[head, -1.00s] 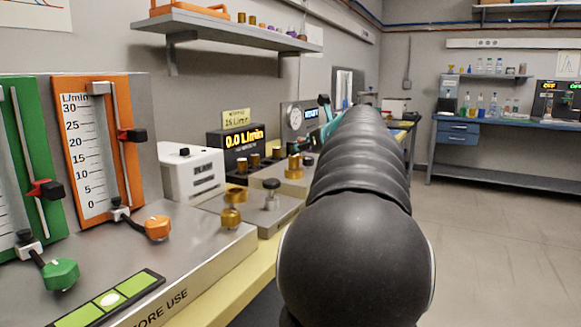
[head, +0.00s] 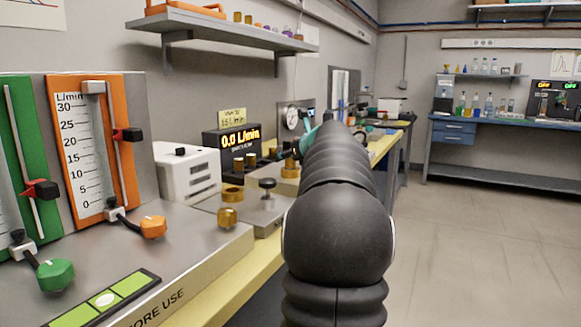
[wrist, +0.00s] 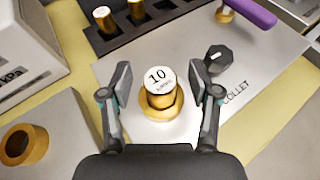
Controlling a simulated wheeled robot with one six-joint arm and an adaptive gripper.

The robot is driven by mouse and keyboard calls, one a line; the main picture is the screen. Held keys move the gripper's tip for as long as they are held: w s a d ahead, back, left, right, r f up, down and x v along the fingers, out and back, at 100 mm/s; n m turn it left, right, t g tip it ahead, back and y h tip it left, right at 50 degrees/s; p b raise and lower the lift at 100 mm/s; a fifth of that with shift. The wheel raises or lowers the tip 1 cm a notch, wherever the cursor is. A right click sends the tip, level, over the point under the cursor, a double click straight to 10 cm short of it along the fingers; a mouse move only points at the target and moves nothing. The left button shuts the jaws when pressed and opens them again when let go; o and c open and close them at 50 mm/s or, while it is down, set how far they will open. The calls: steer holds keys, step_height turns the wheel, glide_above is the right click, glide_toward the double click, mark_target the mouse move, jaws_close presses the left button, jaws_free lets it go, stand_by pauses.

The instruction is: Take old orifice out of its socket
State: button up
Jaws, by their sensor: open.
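The old orifice (wrist: 160,94), a brass cylinder with a white cap marked 10, stands upright in its brass ring socket (wrist: 147,110) in the wrist view. My gripper (wrist: 160,77) is open, with one finger on each side of the orifice. Small gaps appear between the fingers and the brass. A black knob (wrist: 218,58) stands just right of it, near the word COLLET on the metal plate (wrist: 200,118). In the head view my arm hides most of the gripper.
A dark rack (wrist: 118,33) with brass orifices (wrist: 103,18) lies behind the socket. A purple handle (wrist: 250,12) is at upper right. Another brass ring (wrist: 24,145) sits at lower left. In the head view a display (head: 233,140) reads 0.0 L/min and a white box (head: 188,172) stands nearby.

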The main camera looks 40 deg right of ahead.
jaws_close()
steer(key=shift+r, duration=0.1)
steer(key=shift+r, duration=0.45)
step_height(320, 180, up, 4)
steer(key=shift+f+p, duration=0.1)
steer(key=shift+p, duration=0.85)
steer(key=w+d+r+p, duration=0.2)
steer(key=d+r, duration=0.4)
steer(key=d, duration=0.5)
steer(key=shift+w+d, duration=0.15)
steer(key=shift+d, duration=0.05)
